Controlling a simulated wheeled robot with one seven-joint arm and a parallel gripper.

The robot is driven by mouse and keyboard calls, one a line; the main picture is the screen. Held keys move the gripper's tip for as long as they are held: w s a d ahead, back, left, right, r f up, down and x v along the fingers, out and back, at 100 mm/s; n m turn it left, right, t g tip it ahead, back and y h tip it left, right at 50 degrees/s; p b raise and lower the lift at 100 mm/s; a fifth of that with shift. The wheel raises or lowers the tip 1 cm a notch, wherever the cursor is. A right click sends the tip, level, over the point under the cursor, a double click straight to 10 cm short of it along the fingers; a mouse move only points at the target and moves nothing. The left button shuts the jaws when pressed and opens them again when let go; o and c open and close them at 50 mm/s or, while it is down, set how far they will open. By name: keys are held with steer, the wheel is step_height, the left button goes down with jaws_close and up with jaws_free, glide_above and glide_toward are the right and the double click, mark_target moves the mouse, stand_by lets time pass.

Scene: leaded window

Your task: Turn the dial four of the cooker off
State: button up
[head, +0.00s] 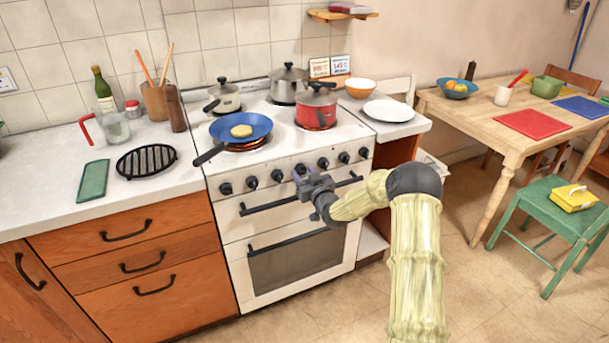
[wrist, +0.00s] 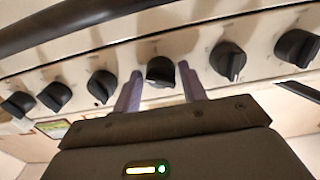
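The white cooker (head: 285,220) has a row of black dials along its front panel. Dial four (wrist: 160,70), the middle one of the row, sits between the two purple fingers of my gripper (wrist: 159,78) in the wrist view. The fingers stand apart, one on each side of it; I cannot tell whether they touch it. In the head view my gripper (head: 306,174) is at the middle of the panel and partly hides this dial. The dial's exact setting is hard to read.
A blue pan (head: 252,126) with food sits over a glowing red burner. The oven handle (head: 270,206) runs just below the dials. Neighbouring dials (wrist: 228,61) are close on both sides.

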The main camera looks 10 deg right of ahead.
steer(key=c, duration=0.6)
steer(key=shift+f+n+b, duration=0.1)
steer(key=shift+n+b, duration=0.3)
steer(key=shift+b, duration=0.05)
steer(key=n+b, duration=0.4)
steer(key=shift+f+b, duration=0.15)
steer(key=shift+b, duration=0.15)
steer(key=n+b, duration=0.6)
steer(key=b, duration=0.1)
steer(key=n+b, duration=1.3)
steer(key=b, duration=0.1)
steer(key=shift+r, duration=0.3)
